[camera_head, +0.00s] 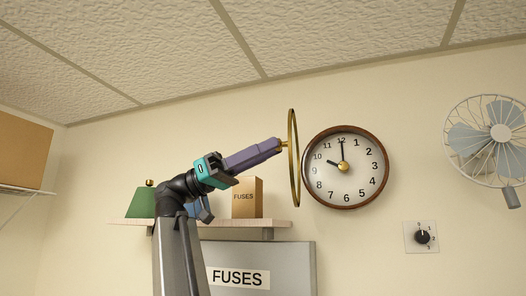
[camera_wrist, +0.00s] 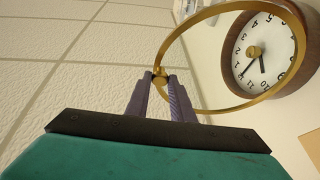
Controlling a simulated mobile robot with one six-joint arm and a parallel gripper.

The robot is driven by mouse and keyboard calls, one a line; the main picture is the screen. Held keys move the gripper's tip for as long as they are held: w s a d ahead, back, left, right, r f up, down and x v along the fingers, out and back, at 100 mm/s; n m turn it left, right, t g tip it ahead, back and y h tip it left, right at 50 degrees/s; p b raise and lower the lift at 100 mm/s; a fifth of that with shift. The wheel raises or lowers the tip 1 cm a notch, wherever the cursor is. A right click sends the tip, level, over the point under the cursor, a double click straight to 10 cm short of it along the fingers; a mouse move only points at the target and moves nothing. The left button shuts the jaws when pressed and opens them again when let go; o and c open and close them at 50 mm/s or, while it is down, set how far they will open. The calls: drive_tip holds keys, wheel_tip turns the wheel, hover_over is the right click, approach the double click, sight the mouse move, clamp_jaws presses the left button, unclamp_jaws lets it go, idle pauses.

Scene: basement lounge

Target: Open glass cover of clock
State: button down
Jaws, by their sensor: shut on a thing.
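The clock (camera_head: 345,188) hangs on the wall with a wooden rim, a white face and a gold centre knob. Its round gold-rimmed cover (camera_head: 293,158) stands swung out to the left of the face, seen nearly edge-on in the head view. My gripper (camera_head: 280,145) is shut on a small gold knob at the cover's rim. In the wrist view my gripper (camera_wrist: 160,77) pinches the knob between two purple fingers. There the cover's gold ring (camera_wrist: 205,12) shows as a wide oval, partly in front of the clock (camera_wrist: 262,50).
A fan (camera_head: 500,133) and a dial switch (camera_head: 422,237) are at right. The ceiling (camera_head: 200,45) is close above.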

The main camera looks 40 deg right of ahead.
drive_tip(key=shift+w+r, duration=0.1)
drive_tip(key=c, duration=1.5)
unclamp_jaws()
drive_tip(key=shift+w+a, duration=0.1)
drive_tip(key=shift+c, duration=0.2)
drive_tip(key=shift+a, duration=0.1)
drive_tip(key=b+v, duration=0.3)
drive_tip(key=v, duration=0.9)
